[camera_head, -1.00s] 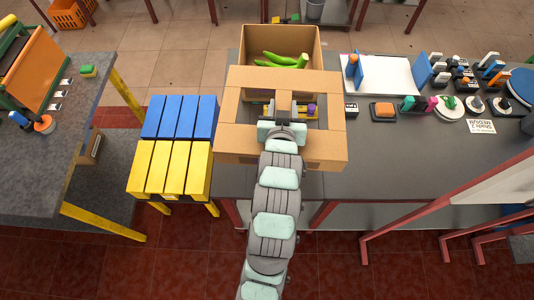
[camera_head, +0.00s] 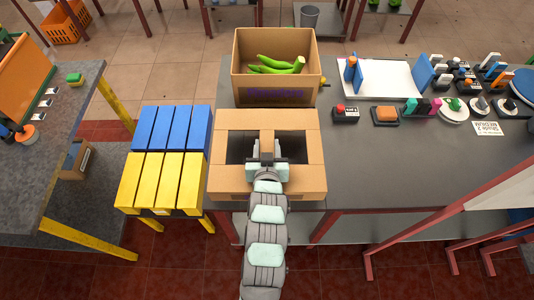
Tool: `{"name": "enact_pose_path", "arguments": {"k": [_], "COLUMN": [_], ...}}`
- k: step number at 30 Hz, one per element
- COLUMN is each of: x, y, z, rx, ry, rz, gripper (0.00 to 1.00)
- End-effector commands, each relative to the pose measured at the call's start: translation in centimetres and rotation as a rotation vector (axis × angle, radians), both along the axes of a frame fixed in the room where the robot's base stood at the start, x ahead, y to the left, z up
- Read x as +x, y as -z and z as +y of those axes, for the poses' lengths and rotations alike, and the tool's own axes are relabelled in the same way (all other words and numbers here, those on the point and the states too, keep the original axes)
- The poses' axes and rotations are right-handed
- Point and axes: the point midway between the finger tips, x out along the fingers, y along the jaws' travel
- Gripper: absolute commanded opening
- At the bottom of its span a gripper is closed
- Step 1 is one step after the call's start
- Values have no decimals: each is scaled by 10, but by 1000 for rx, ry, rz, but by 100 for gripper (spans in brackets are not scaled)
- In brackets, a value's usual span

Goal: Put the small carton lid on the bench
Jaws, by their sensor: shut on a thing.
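The carton lid (camera_head: 230,118) is brown cardboard, with a rim around two openings and a strip between them. It lies level over the left end of the grey bench (camera_head: 390,165), near the front edge. I cannot tell whether it touches the bench top. My gripper (camera_head: 266,158) is shut on the lid's middle strip, from above; the fingertips are partly hidden. The open carton (camera_head: 243,88) stands just behind the lid, with green pods (camera_head: 276,67) inside.
Blue and yellow slatted stools (camera_head: 160,180) stand close to the lid's left. The bench's middle and right front is clear.

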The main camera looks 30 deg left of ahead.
Motion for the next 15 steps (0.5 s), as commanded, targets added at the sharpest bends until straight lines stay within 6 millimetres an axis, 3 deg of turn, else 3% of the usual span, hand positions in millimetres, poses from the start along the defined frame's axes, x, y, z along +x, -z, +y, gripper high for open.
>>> {"name": "enact_pose_path", "arguments": {"k": [11, 15], "x": [0, 0], "y": [39, 41], "z": [0, 0], "rx": [2, 1], "ry": [-1, 0], "rz": [-1, -3], "gripper": [0, 0]}}
